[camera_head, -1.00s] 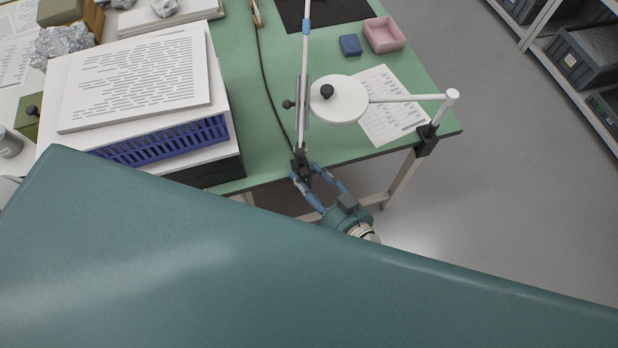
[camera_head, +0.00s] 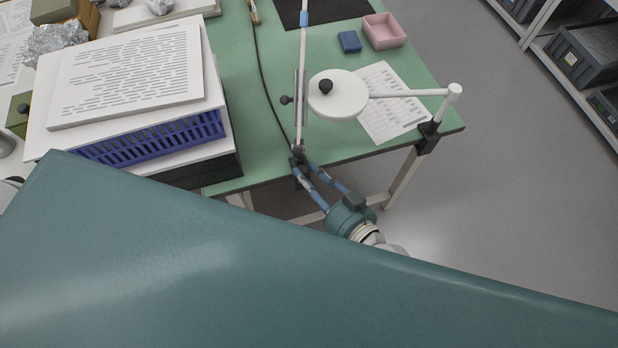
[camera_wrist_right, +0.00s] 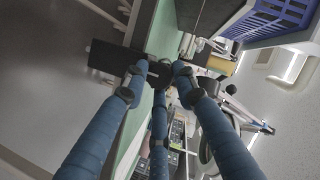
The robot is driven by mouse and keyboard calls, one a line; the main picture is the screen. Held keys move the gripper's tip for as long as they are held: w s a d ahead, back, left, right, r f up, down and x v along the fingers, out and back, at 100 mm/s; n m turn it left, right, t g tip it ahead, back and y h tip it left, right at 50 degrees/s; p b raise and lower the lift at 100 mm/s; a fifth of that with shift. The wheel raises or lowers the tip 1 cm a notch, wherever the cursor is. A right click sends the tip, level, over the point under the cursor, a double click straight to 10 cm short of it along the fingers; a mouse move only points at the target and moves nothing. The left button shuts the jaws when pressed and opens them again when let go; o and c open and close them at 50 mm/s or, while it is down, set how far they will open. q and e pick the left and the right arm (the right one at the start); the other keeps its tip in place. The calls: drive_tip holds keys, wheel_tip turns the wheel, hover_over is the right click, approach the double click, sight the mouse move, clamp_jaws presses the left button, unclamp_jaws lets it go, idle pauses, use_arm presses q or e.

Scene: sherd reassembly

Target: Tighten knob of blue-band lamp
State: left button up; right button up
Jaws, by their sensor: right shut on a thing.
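The blue-band lamp shows in the head view as a thin pale arm with a blue band (camera_head: 304,19), rising from a black clamp at the green table's front edge. The clamp is also in the right wrist view (camera_wrist_right: 108,58). My right gripper (camera_head: 308,167) is at this clamp, its blue fingers drawn together. In the wrist view my right gripper (camera_wrist_right: 160,72) has its fingertips closed around the dark knob (camera_wrist_right: 159,74) beside the clamp. The fingertips hide much of the knob. My left gripper is not in view.
A second lamp with a round white head (camera_head: 338,94) is clamped at the table's right corner. A blue crate (camera_head: 160,140) with papers on top stands at left. A pink tray (camera_head: 384,31) and blue box (camera_head: 349,42) lie behind.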

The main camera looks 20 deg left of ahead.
drive_tip(key=shift+s+a+f, duration=0.1)
drive_tip(key=shift+s+f, duration=0.1)
drive_tip(key=shift+s, duration=0.1)
drive_tip(key=o, duration=1.1)
drive_tip(key=shift+o, duration=0.2)
drive_tip(key=shift+r, duration=0.1)
drive_tip(key=v, duration=1.2)
